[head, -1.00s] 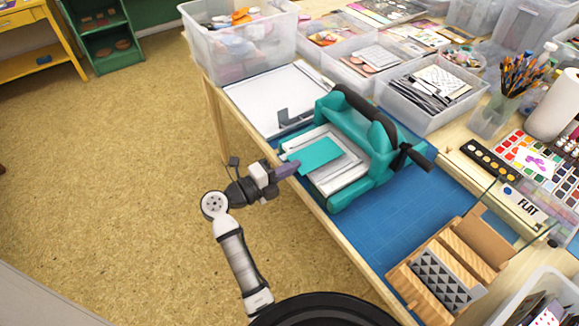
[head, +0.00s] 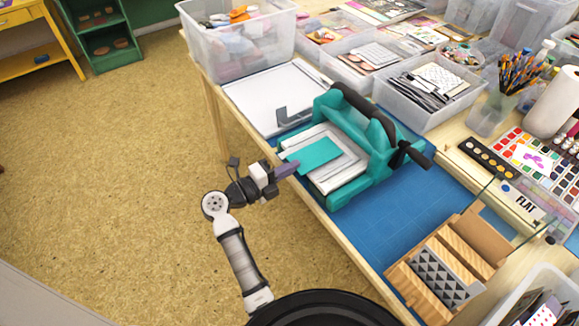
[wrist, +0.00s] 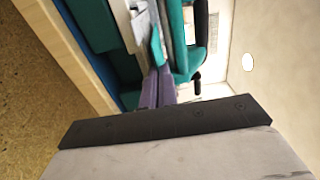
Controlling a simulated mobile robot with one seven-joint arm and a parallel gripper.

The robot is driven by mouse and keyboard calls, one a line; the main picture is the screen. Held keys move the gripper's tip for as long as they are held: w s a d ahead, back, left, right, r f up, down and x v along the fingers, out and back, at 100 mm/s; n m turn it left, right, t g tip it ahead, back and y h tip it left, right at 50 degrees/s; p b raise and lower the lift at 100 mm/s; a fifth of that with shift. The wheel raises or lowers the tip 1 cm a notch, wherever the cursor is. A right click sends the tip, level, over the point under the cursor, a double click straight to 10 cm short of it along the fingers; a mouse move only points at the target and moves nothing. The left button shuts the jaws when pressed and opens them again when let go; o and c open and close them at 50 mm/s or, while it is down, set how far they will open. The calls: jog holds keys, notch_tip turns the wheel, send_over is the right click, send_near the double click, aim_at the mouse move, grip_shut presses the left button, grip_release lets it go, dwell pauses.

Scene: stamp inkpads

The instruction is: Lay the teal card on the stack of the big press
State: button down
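The teal card (head: 313,155) is level or nearly so over the left part of the pale stack (head: 347,172) in the big teal press (head: 383,165). I cannot tell whether it touches the stack. My gripper (head: 291,168) reaches in from the left, its purple fingers closed on the card's near left edge. In the wrist view the fingers (wrist: 157,90) are close together, with the card (wrist: 157,46) sticking out between them. The press's dark roller and crank are to the right, clear of the card.
A blue mat (head: 400,222) lies under the press, with free room in front of it. A white board (head: 262,97) lies behind left. Clear bins (head: 430,115) stand behind the press. A wooden rack (head: 445,268) is at the front right.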

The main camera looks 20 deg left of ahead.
jog(key=shift+f, duration=0.4)
dwell(0.6)
jog(key=c, duration=2.2)
grip_release()
jog(key=c, duration=1.6)
grip_release()
jog(key=shift+s, duration=0.1)
jog(key=v, duration=0.5)
jog(key=shift+p, duration=0.3)
